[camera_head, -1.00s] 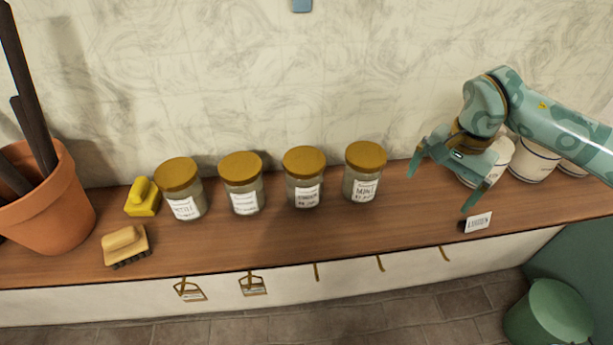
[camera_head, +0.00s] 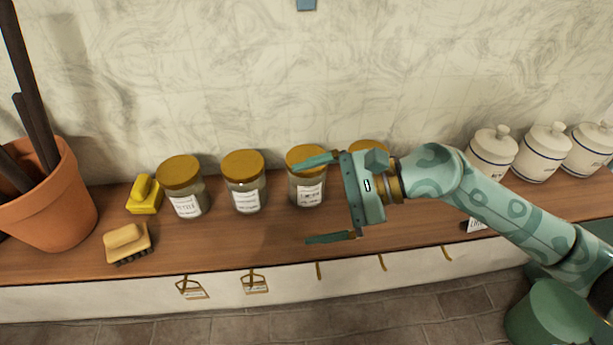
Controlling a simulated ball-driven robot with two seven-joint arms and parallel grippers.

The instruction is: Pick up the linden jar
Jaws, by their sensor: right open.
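A row of glass jars with gold-brown lids and white labels stands upright on the wooden shelf. The third jar from the left (camera_head: 306,191) has a label that may read linden; the print is too small to be sure. My right gripper (camera_head: 305,202) is open, with its fingers pointing left. Its upper finger overlaps the third jar's upper part in the picture, and its lower finger is over the shelf in front. I cannot tell whether it touches the jar. The fourth jar (camera_head: 369,146) is mostly hidden behind the gripper. My left gripper is not in view.
The first jar (camera_head: 182,187) and second jar (camera_head: 245,181) stand to the left. A yellow block (camera_head: 144,196), a brush (camera_head: 127,240) and a terracotta pot (camera_head: 50,205) are further left. White lidded pots (camera_head: 492,150) and a small card (camera_head: 477,225) are at right.

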